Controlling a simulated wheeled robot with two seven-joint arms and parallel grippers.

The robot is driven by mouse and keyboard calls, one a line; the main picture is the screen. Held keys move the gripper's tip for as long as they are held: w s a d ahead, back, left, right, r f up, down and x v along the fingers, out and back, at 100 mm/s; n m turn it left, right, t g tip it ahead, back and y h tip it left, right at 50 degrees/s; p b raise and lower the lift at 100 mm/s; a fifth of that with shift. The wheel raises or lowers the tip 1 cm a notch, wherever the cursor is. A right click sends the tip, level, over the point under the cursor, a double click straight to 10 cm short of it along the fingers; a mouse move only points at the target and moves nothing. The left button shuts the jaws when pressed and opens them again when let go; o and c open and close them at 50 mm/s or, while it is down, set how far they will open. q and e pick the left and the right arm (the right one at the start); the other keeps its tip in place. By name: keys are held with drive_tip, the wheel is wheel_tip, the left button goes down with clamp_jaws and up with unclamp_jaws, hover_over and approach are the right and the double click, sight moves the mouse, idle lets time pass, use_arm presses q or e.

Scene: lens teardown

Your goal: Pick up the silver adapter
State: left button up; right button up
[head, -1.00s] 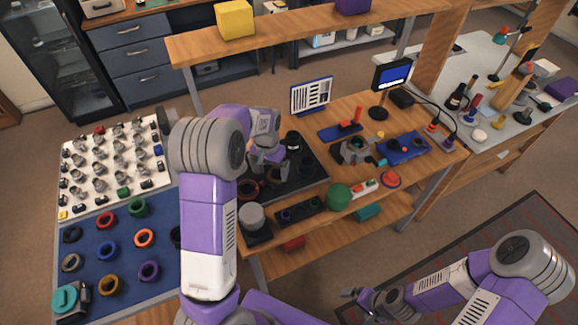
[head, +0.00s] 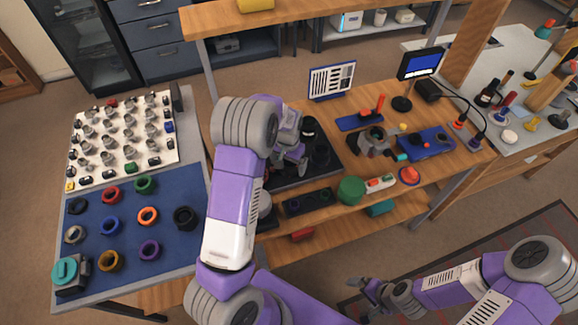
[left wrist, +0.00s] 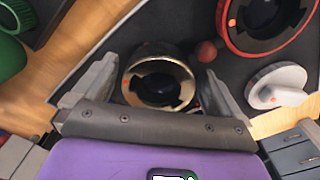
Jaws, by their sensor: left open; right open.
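A silver adapter (left wrist: 158,80), a round shiny ring with a dark centre, lies on the dark mat (head: 325,172) in the left wrist view. My left gripper (left wrist: 158,68) is open, with one finger on each side of the adapter. I cannot tell whether the fingers touch it. In the head view, my left gripper (head: 297,160) is over the dark mat, and I cannot make out the adapter there. My right gripper (head: 368,288) is open and empty, off the front of the bench at the lower right.
In the left wrist view, a red-rimmed ring (left wrist: 232,40), a small red ball (left wrist: 206,52) and a white knob (left wrist: 277,85) lie close by. A green cylinder (head: 351,190) stands at the bench front. Several coloured rings lie on the blue mat (head: 180,250) at left.

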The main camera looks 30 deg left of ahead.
use_arm(q)
drive_tip(key=shift+c, duration=0.3)
drive_tip(key=shift+r, duration=0.1)
drive_tip(key=c, duration=0.9)
drive_tip(key=shift+c, duration=0.3)
drive_tip(key=shift+r, duration=0.1)
